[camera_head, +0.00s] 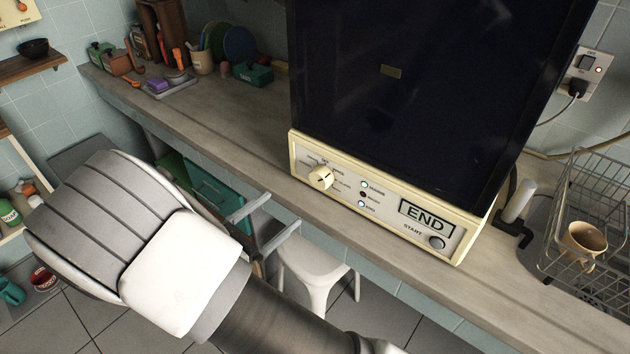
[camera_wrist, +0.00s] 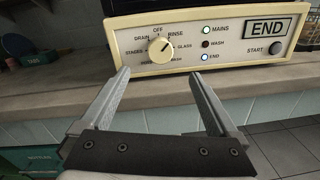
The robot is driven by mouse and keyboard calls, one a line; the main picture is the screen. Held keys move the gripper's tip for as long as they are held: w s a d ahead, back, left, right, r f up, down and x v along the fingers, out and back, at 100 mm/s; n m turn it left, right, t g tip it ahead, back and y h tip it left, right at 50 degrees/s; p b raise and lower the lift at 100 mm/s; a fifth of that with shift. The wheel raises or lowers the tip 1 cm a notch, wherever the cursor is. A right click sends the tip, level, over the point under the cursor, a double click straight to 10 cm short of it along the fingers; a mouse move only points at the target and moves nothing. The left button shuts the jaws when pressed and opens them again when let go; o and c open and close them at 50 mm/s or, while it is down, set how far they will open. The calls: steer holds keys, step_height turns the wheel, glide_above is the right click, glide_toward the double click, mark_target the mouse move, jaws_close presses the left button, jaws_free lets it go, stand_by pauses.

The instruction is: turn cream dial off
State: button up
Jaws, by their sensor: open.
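The cream dial (camera_head: 321,178) is on the left of the cream control panel of a dark-fronted machine. In the wrist view the dial (camera_wrist: 160,48) has labels around it, with OFF at the top, DRAIN to the left, RINSE and GLASS to the right. Its mark seems to point up and right, away from OFF, but is too small to read exactly. My gripper (camera_head: 268,216) is open and empty, in front of and below the panel. In the wrist view my gripper's fingers (camera_wrist: 161,78) stand apart either side of the dial, short of it and not touching.
The panel (camera_wrist: 225,65) also has an END display (camera_head: 426,216), a START button (camera_head: 436,242) and lamps; MAINS and END are lit, WASH dark. The counter edge (camera_wrist: 60,105) lies below the panel. A wire rack (camera_head: 600,210) holds a mug (camera_head: 584,245) at right. A white stool (camera_head: 318,272) stands below.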

mark_target(317, 180)
steer(key=b+x, duration=0.1)
steer(key=x, duration=1.1)
steer(key=shift+w+d, duration=0.2)
steer(key=shift+w, duration=0.05)
steer(key=c, duration=1.4)
